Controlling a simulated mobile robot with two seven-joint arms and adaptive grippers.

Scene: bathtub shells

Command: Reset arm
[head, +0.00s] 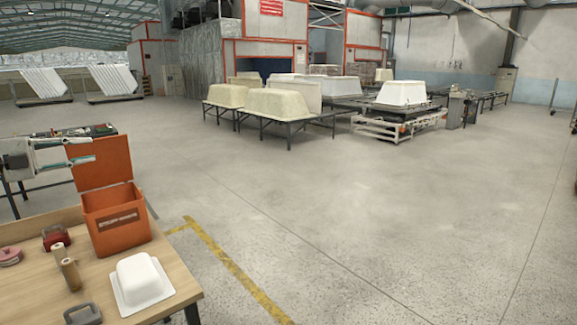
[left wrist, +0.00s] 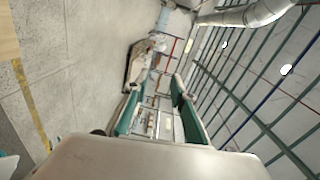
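My left gripper (head: 84,150) reaches in from the left edge of the head view, raised above the wooden table (head: 190,285). Its two fingers point right, in front of the open lid of an orange box (head: 115,215). In the left wrist view its green-sided fingers (left wrist: 157,100) stand apart with nothing between them, the hall and roof showing beyond. My right gripper is in neither view.
The table holds a small white tub-shaped piece (head: 140,280), brown rolls (head: 70,272), a red item (head: 56,237) and a grey frame-like item (head: 83,314). Bathtub shells (head: 280,104) stand on far racks. The middle floor is clear.

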